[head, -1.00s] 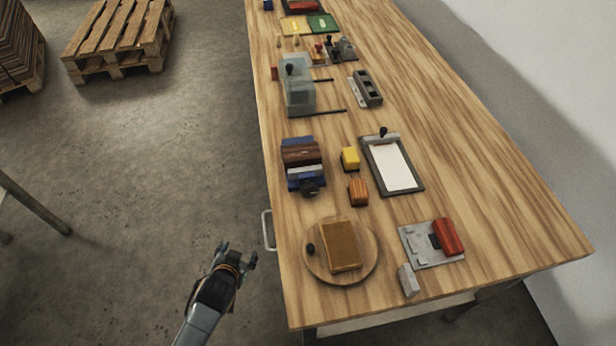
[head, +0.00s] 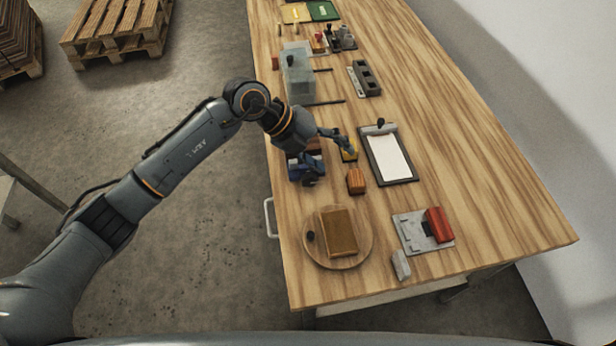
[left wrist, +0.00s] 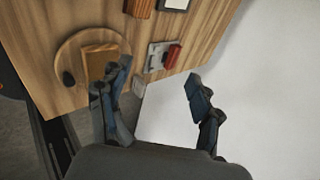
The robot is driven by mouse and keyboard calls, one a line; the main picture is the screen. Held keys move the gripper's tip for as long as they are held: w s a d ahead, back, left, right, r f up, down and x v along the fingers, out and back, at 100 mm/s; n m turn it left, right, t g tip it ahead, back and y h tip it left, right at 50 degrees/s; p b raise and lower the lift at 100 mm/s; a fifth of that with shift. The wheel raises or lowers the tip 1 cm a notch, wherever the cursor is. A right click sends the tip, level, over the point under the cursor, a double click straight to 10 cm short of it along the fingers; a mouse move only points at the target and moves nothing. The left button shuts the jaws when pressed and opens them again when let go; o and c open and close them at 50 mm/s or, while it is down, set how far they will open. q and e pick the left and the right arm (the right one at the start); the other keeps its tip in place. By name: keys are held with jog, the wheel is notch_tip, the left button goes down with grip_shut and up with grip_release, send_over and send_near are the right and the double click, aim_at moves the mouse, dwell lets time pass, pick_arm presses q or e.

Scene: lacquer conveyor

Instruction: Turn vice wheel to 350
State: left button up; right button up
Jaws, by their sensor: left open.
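The blue vice (head: 295,168) stands near the left edge of the wooden table, with a brown block in it. Its dark wheel (head: 311,178) is on the near side; any number on it is too small to read. My left arm reaches over the vice and hides its far part. My left gripper (head: 343,145) is open, above and to the right of the vice, overlapping the yellow block (head: 350,156) in the picture. In the left wrist view my gripper (left wrist: 158,88) shows two spread fingers with nothing between them; the vice is not visible there. My right gripper is not in view.
A clipboard (head: 390,157) and an orange block (head: 355,181) lie right of the vice. Nearer are a round board (head: 361,253) bearing a brown block and a grey plate (head: 411,233) with a red piece. Clear containers (head: 300,80) stand beyond. The table's right side is clear.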

aim_at(307, 178)
pick_arm(q)
jog(key=w+a+f+y, duration=0.3)
jog(key=w+a+y, duration=0.15)
jog(key=a, duration=0.45)
jog(key=shift+n+y, duration=0.25)
jog(key=shift+n, duration=0.15)
jog(key=p+x, duration=0.1)
jog(key=x, duration=0.2)
jog(key=p+x, duration=0.1)
jog(key=x, duration=0.3)
jog(key=p+x, duration=0.1)
jog(key=x, duration=0.3)
jog(key=shift+s+d+f, duration=0.15)
jog(key=shift+s+d, duration=0.15)
jog(key=shift+s, duration=0.1)
jog(key=shift+x, duration=0.9)
jog(key=shift+w+a, duration=0.1)
jog(key=c, duration=1.2)
jog(key=shift+o, duration=0.2)
